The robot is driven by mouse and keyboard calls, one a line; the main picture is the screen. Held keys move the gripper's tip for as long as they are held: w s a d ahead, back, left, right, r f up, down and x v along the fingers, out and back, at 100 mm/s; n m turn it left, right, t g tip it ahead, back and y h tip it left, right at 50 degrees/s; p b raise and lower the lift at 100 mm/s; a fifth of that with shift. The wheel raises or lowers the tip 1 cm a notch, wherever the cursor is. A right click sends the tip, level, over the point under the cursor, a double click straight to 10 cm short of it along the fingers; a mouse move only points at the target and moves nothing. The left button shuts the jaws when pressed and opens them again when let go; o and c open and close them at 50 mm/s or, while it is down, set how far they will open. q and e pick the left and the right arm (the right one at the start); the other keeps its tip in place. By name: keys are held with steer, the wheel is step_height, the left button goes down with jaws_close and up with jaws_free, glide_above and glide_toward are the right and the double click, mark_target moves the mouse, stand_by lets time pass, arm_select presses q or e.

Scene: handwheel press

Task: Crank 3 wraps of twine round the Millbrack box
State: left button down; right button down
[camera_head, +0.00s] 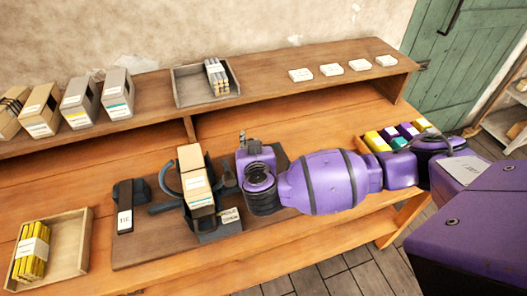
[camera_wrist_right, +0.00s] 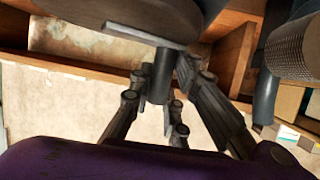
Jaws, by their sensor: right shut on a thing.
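A tan cardboard box (camera_head: 194,172) with white labels stands in a dark ring-like holder (camera_head: 165,193) on a bench-top machine. Its lettering is too small to read. No twine is discernible round it. My right arm comes in from the right, and its wrist hides the gripper in the head view. In the right wrist view my right gripper (camera_wrist_right: 157,115) is shut on a dark upright cylindrical handle (camera_wrist_right: 161,76), which hangs from a flat grey bar (camera_wrist_right: 143,34). My left gripper is not in view.
A dark block (camera_head: 125,205) labelled "TIE" stands left of the holder; a small sign (camera_head: 230,216) is at its front. A wooden tray (camera_head: 82,243) holds yellow bundles. Several boxes (camera_head: 79,101) and a grey tray (camera_head: 179,91) stand on the shelf. A crate of coloured packs (camera_head: 365,148) is right.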

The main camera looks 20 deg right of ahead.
steer(key=m+g+h, duration=0.1)
steer(key=m+h, duration=0.1)
steer(key=d+m+h, duration=0.1)
steer(key=h, duration=0.1)
steer(key=w+f+m+g+h, duration=0.1)
steer(key=m+h, duration=0.1)
steer(key=shift+d+m+g, duration=0.25)
steer(key=shift+m+g, duration=0.05)
steer(key=shift+w+d+m+g+h, duration=0.15)
steer(key=shift+d+m+g+h, duration=0.3)
steer(key=shift+m+g+h, duration=0.55)
steer(key=shift+w+d+m+g+h, duration=0.1)
steer(key=shift+d+m+g+h, duration=0.35)
steer(key=shift+m+g+h, duration=0.5)
steer(key=shift+d+m, duration=0.1)
steer(key=shift+m, duration=0.15)
steer(key=c, duration=1.7)
jaws_free()
steer(key=shift+o, duration=0.2)
steer(key=shift+r, duration=0.1)
steer(key=shift+w+r, duration=0.1)
steer(key=shift+r, duration=0.5)
step_height(320, 180, up, 9)
